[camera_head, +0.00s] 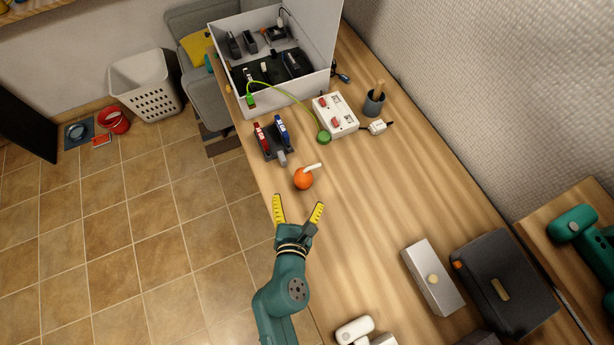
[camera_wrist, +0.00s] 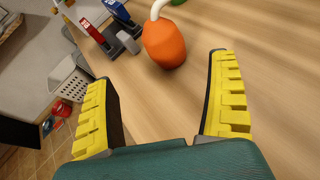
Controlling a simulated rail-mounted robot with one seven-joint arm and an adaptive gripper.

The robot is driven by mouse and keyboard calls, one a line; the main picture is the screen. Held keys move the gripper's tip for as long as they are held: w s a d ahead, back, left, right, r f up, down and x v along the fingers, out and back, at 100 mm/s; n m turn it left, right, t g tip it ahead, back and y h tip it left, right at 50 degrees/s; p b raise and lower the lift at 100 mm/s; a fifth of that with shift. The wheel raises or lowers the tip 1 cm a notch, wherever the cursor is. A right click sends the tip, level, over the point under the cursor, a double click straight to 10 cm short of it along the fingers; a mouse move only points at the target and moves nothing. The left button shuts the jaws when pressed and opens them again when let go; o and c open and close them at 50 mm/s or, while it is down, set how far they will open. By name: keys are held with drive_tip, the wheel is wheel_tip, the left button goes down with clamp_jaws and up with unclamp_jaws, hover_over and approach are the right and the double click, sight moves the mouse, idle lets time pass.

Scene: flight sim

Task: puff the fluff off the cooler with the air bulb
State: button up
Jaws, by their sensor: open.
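The orange air bulb (camera_head: 303,179) with a white nozzle lies on the wooden table, just beyond my gripper. My gripper (camera_head: 298,205) has yellow ridged fingers spread wide, with nothing between them. In the wrist view the air bulb (camera_wrist: 164,43) shows ahead of the gap between the fingers (camera_wrist: 160,105), apart from both. The open white case (camera_head: 285,100) at the far end holds several dark parts. I cannot make out which of these is the cooler, and no fluff can be told at this size.
A stand with red and blue tools (camera_head: 273,143) is beyond the bulb. A white switch box (camera_head: 336,114) with a green cable and a dark cup (camera_head: 373,104) stand further right. A silver box (camera_head: 433,278) and a black case (camera_head: 503,281) are at the near right. The middle tabletop is clear.

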sight(303, 186)
drive_tip(key=x, duration=0.4)
drive_tip(key=shift+w+d+f, duration=0.1)
drive_tip(key=shift+w, duration=0.1)
drive_tip(key=x, duration=0.1)
drive_tip(key=b+x, duration=0.1)
drive_tip(key=x, duration=0.3)
drive_tip(key=shift+d+f+b, duration=0.15)
drive_tip(key=shift+d+b, duration=0.15)
drive_tip(key=shift+b, duration=0.1)
drive_tip(key=c, duration=1.3)
